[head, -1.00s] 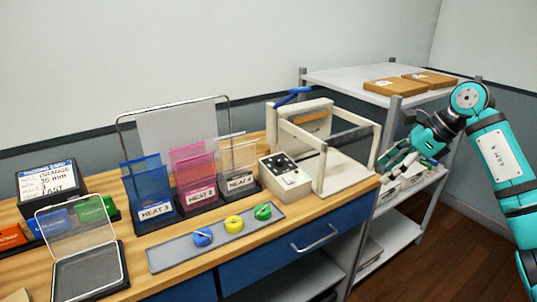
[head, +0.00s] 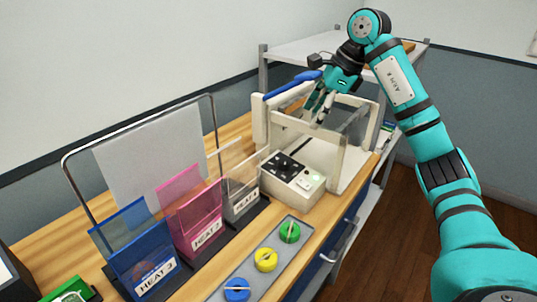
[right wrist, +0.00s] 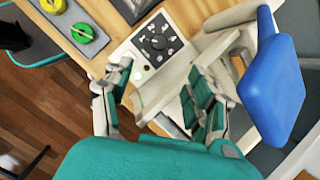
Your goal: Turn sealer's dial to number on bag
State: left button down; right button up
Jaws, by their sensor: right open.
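The sealer (head: 335,158) is a cream frame with a blue handle (head: 291,84) at the right of the bench. Its control box (head: 308,192) has a black dial panel with a dial (head: 288,166); the dial also shows in the right wrist view (right wrist: 157,42). Its setting is too small to read. A blue bag (head: 140,255) marked HEAT 3, a pink bag (head: 197,218) marked HEAT 2 and a clear bag (head: 241,182), number unclear, stand in a rack. My right gripper (head: 318,106) is open and empty above the sealer frame, behind the control box. My left gripper is out of view.
A grey tray (head: 240,281) holds blue, yellow and green round knobs in front of the bags. A wire frame with a white sheet (head: 150,160) stands behind them. A metal shelf (head: 285,52) stands beyond the sealer.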

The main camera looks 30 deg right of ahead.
aim_at(286, 161)
jog(key=p+x, duration=0.1)
jog(key=x, duration=1.5)
jog(key=shift+s+f+p, duration=0.1)
jog(key=shift+p, duration=0.25)
jog(key=shift+f, duration=0.4)
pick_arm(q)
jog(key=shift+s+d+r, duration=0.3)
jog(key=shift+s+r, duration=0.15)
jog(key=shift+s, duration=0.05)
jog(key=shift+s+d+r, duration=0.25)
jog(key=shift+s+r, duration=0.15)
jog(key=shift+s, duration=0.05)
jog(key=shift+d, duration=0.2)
pick_arm(e)
jog(key=c, duration=1.1)
